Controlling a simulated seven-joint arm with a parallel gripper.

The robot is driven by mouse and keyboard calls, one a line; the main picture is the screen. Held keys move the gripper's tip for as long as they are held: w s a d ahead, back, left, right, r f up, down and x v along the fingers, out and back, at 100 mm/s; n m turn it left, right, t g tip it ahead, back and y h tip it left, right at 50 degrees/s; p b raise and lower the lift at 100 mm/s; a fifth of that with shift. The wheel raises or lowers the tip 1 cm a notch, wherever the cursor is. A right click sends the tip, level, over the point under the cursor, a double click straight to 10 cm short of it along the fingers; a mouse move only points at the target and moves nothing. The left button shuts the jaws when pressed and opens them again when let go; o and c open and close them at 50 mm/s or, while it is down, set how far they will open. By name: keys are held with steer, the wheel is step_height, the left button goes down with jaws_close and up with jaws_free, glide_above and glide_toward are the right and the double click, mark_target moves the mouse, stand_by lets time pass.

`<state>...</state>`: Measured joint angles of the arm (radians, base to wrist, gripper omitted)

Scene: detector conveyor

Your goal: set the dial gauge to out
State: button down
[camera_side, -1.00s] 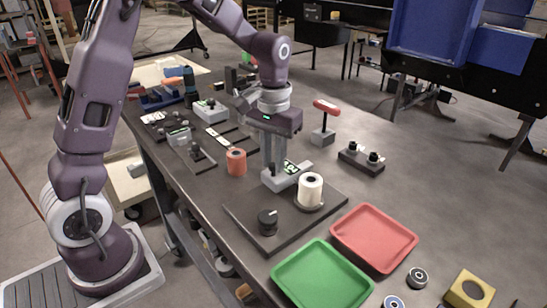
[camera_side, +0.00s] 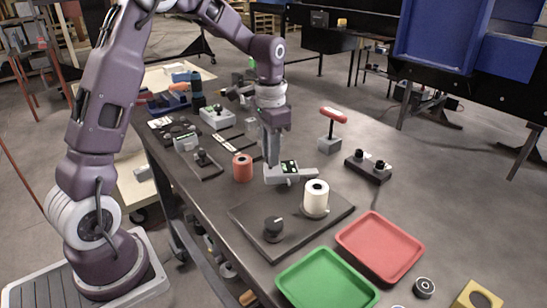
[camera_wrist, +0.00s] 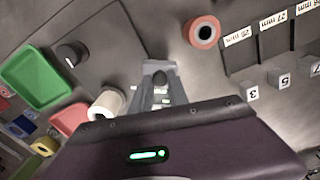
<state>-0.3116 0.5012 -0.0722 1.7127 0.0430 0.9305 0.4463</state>
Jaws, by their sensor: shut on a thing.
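My gripper (camera_side: 272,158) points down over the bench and is shut on a grey block-shaped instrument (camera_side: 300,173) with a small dark and green face. No other thing is clearly a dial gauge, so this may be it. The block is at the far edge of a dark plate (camera_side: 245,212); I cannot tell whether it touches the surface. In the wrist view the fingers (camera_wrist: 160,97) close around the grey block (camera_wrist: 157,66), partly hiding it. A black knob (camera_side: 273,228) with a white mark stands on the plate.
A white roll (camera_side: 316,198) stands upright on the plate beside the block. An orange roll (camera_side: 242,167) is to the left. Empty red (camera_side: 412,270) and green (camera_side: 340,302) trays lie at the front. A red-handled tool (camera_side: 330,140) and a two-knob box (camera_side: 368,166) stand right.

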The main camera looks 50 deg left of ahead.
steer(key=shift+w+a+m, duration=1.15)
steer(key=shift+a+m, duration=0.15)
steer(key=shift+m, duration=0.4)
steer(key=c, duration=1.3)
jaws_free()
steer(key=shift+o, duration=0.2)
step_height(320, 180, up, 7)
steer(key=shift+r, duration=0.1)
